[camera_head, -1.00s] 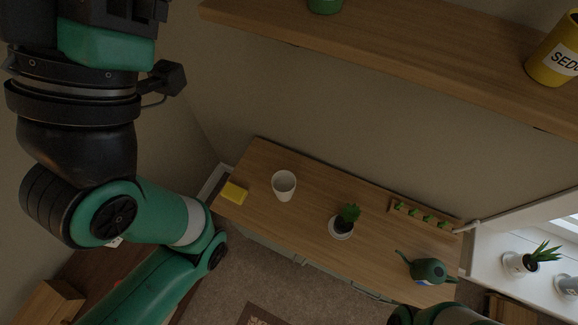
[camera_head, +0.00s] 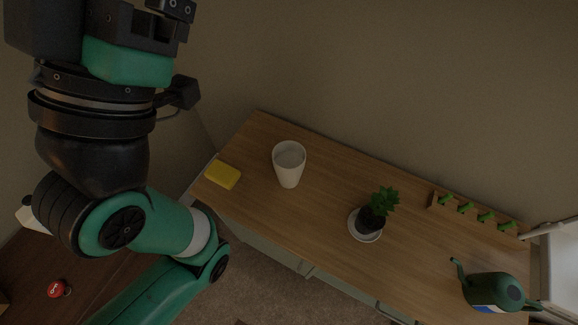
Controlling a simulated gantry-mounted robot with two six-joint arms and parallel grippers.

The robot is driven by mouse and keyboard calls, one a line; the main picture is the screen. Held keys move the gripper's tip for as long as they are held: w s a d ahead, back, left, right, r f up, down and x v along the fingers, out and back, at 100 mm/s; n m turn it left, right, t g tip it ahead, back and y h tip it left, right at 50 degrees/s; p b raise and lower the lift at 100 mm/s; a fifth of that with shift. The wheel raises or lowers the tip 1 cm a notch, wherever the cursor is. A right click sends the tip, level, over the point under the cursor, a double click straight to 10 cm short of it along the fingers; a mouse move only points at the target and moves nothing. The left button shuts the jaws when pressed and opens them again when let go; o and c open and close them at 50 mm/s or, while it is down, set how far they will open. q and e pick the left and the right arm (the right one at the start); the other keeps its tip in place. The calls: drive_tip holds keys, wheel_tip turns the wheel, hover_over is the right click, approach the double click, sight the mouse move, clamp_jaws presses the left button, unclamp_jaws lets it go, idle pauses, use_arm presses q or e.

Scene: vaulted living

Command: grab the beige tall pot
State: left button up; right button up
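A tall off-white, beige-looking pot (camera_head: 289,166) stands upright on the wooden cabinet top, left of its middle. It looks empty. My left arm fills the left side of the view. The part of my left gripper (camera_head: 160,22) at the top left edge is cut off, and its fingertips do not show. It is apart from the pot. My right gripper is not in view.
The wooden cabinet top (camera_head: 330,215) also holds a yellow sponge-like block (camera_head: 223,175), a potted plant (camera_head: 374,215) on a white saucer, a wooden rack (camera_head: 470,212) with small green seedlings, and a green watering can (camera_head: 490,291). A red round object (camera_head: 56,289) lies at lower left.

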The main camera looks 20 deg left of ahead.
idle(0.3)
use_arm(q)
drive_tip(key=c, duration=0.9)
